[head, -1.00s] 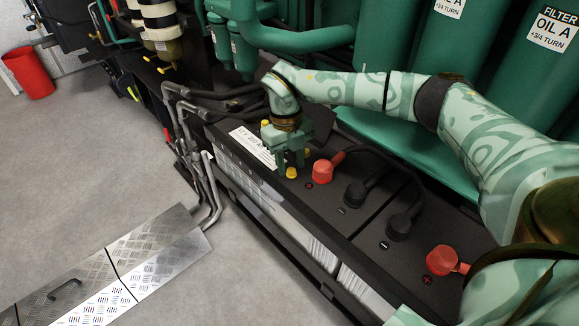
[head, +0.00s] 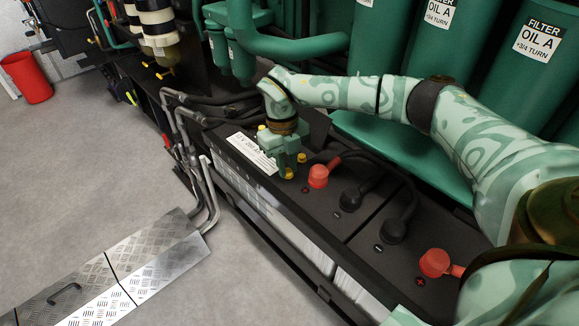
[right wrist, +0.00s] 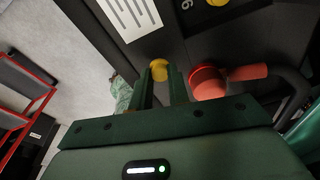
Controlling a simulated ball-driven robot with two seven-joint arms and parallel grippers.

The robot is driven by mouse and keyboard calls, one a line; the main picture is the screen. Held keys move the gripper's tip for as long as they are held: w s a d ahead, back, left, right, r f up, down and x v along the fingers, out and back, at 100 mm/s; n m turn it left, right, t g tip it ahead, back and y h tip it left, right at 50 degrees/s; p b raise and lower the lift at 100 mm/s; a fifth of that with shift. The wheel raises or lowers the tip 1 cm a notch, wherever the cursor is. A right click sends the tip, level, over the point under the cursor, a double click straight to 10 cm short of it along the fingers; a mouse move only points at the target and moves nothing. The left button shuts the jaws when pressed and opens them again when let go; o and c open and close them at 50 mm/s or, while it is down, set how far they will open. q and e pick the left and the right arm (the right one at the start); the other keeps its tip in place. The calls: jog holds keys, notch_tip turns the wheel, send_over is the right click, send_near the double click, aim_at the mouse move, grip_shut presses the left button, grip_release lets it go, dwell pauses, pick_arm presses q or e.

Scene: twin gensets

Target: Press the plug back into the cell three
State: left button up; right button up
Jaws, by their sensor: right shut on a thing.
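My right gripper (head: 288,169) is over the near battery top (head: 340,222), pointing down, with its fingers close to the lid. It is shut on a yellow plug (head: 288,174), which also shows between the fingertips in the right wrist view (right wrist: 160,71). The plug is at the lid, but I cannot tell whether it is fully seated. A second yellow plug (head: 302,158) is just right of the fingers. Another yellow plug (right wrist: 217,2) is at the top edge of the right wrist view. My left gripper is not in view.
A red terminal cap (head: 318,176) with a cable is close to the right of my gripper. Black caps (head: 393,231) and another red cap (head: 435,263) are farther right. A white label (head: 252,152) is left of the gripper. Green filters (head: 465,45) stand behind.

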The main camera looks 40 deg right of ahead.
notch_tip(320, 180, up, 3)
jog(key=shift+f+p, duration=0.15)
jog(key=shift+p, duration=0.6)
jog(key=shift+f, duration=0.15)
jog(key=shift+a, duration=0.1)
